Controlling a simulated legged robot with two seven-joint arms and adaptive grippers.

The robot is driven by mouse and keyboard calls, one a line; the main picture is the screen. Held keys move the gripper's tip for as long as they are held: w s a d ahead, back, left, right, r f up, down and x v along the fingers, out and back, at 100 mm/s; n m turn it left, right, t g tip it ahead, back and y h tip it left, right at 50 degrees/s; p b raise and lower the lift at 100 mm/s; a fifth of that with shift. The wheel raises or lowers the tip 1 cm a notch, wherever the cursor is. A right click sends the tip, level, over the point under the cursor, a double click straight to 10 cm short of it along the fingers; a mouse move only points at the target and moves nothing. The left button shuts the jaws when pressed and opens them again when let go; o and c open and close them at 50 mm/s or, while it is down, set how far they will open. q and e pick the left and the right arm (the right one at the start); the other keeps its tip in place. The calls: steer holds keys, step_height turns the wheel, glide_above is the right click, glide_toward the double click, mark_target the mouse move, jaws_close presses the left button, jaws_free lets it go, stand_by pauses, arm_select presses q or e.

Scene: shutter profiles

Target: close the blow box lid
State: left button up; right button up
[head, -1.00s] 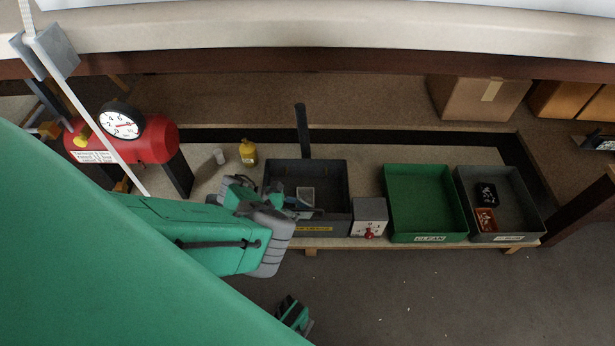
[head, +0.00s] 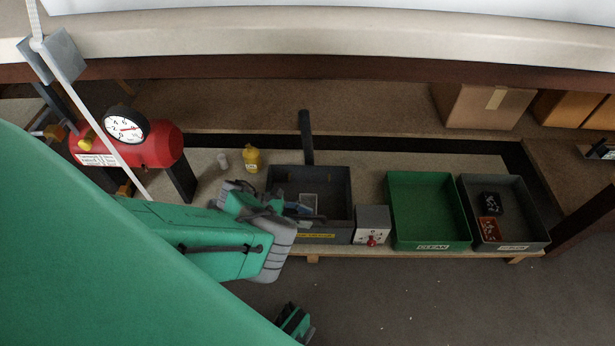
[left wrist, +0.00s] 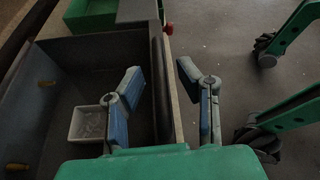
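The blow box (head: 343,180) is a dark grey open-topped box with a yellow label on its front, standing on the low bench. A dark upright piece (head: 306,137) rises at its back; I cannot tell whether it is the lid seen edge-on. My left gripper (head: 292,212) is at the box's front left, partly hiding it. In the left wrist view, the left gripper (left wrist: 160,72) is open, one finger over the box's inside and the other outside its dark front wall (left wrist: 160,85). A small white tray (left wrist: 86,123) lies inside the box. My right gripper does not show.
Right of the box stand a grey control box (head: 372,218) with a red knob, a green bin (head: 425,205) and a grey bin (head: 520,205). The floor in front is clear.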

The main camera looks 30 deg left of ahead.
arm_select(q)
steer(key=v, duration=0.6)
steer(key=shift+s+a, duration=0.15)
steer(key=shift+a, duration=0.2)
